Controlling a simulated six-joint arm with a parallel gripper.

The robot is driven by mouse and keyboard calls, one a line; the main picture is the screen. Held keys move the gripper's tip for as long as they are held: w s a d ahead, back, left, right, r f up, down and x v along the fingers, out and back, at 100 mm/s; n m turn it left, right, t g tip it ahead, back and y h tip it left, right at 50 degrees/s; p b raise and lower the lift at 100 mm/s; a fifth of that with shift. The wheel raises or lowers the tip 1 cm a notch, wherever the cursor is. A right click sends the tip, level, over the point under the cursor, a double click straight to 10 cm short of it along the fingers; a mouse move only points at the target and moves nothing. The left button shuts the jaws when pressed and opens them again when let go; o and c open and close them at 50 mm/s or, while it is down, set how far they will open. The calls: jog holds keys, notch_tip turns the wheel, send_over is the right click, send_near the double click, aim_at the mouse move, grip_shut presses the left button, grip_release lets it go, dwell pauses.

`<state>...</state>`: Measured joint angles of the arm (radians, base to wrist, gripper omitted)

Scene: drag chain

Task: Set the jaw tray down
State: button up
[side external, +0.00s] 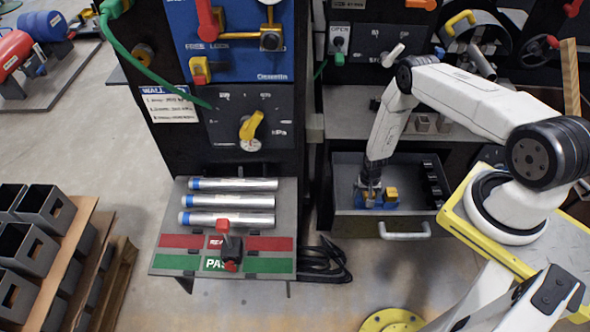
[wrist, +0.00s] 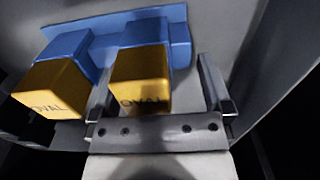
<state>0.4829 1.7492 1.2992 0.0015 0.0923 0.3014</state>
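The jaw tray (side external: 388,206) is a blue holder inside the open drawer, with a yellow jaw showing at its right. In the wrist view the blue jaw tray (wrist: 88,30) carries two yellow jaws marked OVAL, a left jaw (wrist: 50,88) and a right jaw (wrist: 140,80). My gripper (side external: 370,190) points down into the drawer at the tray's left part. In the wrist view my gripper (wrist: 158,75) has its fingers wide apart, on either side of the right jaw and its blue block. A gap shows at the right finger. The tray appears to rest on the drawer floor.
The drawer (side external: 345,225) has walls close around the tray and a dark ribbed rack (side external: 433,185) along its right side. Black cable (side external: 325,260) lies between.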

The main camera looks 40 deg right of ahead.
jog(key=shift+r, duration=6.1)
jog(key=shift+r, duration=0.1)
